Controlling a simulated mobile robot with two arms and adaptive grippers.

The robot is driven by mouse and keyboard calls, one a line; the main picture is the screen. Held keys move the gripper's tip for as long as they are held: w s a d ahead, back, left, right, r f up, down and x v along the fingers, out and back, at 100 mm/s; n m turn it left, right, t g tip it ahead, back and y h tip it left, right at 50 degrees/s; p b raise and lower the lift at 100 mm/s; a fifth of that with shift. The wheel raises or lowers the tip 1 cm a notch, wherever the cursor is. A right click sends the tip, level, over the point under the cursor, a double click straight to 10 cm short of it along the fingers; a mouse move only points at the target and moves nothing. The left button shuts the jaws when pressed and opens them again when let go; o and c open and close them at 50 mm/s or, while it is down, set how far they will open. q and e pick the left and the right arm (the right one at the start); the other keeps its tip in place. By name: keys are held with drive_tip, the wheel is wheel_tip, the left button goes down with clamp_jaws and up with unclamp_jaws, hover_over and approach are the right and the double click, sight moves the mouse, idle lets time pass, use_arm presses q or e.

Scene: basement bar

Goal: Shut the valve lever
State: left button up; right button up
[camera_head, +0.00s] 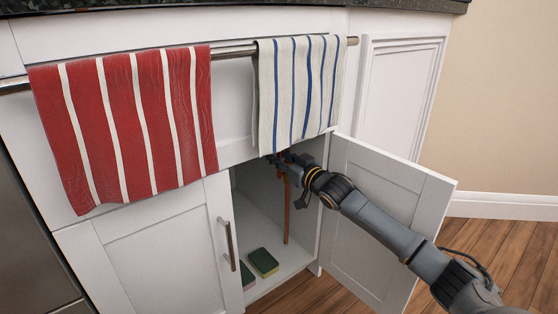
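My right arm reaches from the lower right into the open cabinet under the counter. My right gripper (283,158) is at the upper part of a copper-coloured pipe (287,215), just below the blue-striped towel. The gripper is small and dark here, and I cannot tell if its fingers are open or shut. The valve lever cannot be made out clearly; a little reddish-orange shows by the fingertips, and the towel and gripper cover much of that area. My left gripper is not in view.
The right cabinet door (385,215) stands open beside my arm; the left door (155,250) is shut. A red striped towel (130,130) and a blue-striped towel (297,85) hang from a rail (233,52). A green-and-yellow sponge (263,262) and part of another lie on the cabinet floor.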

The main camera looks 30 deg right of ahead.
drive_tip(key=shift+c, duration=0.2)
clamp_jaws()
